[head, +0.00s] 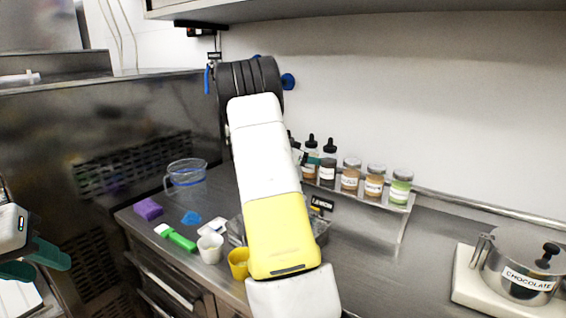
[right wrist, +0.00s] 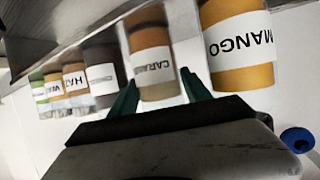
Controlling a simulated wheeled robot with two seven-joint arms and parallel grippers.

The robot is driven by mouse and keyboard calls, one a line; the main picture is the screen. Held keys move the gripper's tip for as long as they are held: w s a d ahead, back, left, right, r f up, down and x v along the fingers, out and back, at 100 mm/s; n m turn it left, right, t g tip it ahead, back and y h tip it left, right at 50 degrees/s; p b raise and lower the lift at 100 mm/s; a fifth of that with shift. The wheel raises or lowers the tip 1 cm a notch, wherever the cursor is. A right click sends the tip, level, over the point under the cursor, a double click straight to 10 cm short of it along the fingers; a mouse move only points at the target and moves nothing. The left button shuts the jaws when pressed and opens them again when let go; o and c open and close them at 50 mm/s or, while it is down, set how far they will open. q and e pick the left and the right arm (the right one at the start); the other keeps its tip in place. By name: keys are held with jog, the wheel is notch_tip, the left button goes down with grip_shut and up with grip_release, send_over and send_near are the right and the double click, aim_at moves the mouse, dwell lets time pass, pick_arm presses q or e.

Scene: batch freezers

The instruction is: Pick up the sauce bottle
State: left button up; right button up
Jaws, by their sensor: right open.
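A row of labelled bottles stands on a raised steel shelf (head: 398,208) against the back wall. In the right wrist view, which is upside down, a brown bottle labelled CARAMEL (right wrist: 151,62) is between the green fingers of my right gripper (right wrist: 160,94). The fingers are open, one on each side of it; I cannot tell whether they touch it. An orange MANGO bottle (right wrist: 240,50) stands beside it. In the head view my right arm hides most of that gripper and some bottles. My left gripper (head: 36,264) is at the left edge, open and empty, far from the bottles.
Dark dropper-capped bottles (head: 328,172) and jars (head: 374,183) share the shelf. A measuring jug (head: 186,176), purple sponge (head: 148,209), green-handled tool (head: 178,240), white cup (head: 210,248) and yellow cup (head: 238,263) are on the counter. A CHOCOLATE pot (head: 520,275) stands right.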

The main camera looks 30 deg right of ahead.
jog(key=shift+c, duration=0.3)
jog(key=c, duration=1)
jog(key=shift+o, duration=0.2)
jog(key=shift+r, duration=0.1)
notch_tip(320, 180, up, 18)
jog(key=shift+f, duration=0.1)
